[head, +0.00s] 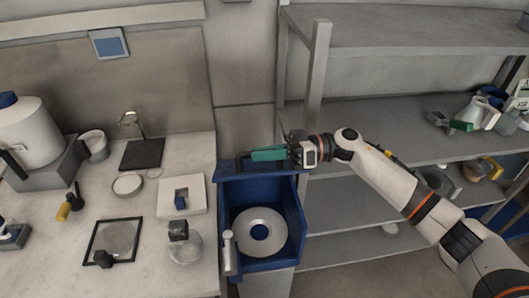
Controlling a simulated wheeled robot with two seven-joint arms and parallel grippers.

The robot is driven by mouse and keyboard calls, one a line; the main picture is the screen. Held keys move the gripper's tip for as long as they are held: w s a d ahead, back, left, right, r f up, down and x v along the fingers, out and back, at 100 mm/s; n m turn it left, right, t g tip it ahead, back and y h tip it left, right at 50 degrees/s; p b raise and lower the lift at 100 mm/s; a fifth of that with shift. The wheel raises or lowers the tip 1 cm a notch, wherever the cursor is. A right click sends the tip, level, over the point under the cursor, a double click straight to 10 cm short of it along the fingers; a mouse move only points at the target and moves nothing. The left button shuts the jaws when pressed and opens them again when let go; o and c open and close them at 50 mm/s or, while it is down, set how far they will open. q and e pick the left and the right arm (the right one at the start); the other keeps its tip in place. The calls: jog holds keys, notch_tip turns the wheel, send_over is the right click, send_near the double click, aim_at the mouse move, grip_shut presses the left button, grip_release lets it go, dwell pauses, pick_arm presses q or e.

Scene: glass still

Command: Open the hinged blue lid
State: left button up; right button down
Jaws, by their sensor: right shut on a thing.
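The blue bin (292,222) stands between the counter and the shelf, with its inside visible from above. Its blue lid (226,171) shows as a narrow band along the bin's back edge, raised clear of the opening. A dark handle-like piece (241,164) sits at the lid. My right gripper (262,155) is at the lid's top edge, with a long green part reaching left to the dark piece. It is shut on the lid's dark handle, though the contact is small and partly hidden. My left gripper is out of view.
A pale ring-shaped disc (260,231) lies inside the bin. A pale cylinder (229,252) stands at its left front edge. The counter (150,265) at left holds glassware and several small items. The grey shelf (350,190) lies behind my right arm.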

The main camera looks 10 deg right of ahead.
jog(key=c, duration=1.4)
grip_release()
jog(key=shift+w, duration=0.1)
jog(key=shift+d+f+b, duration=0.15)
jog(key=shift+d+b, duration=0.2)
jog(key=shift+d, duration=0.2)
jog(key=d+b, duration=0.4)
jog(key=d, duration=0.7)
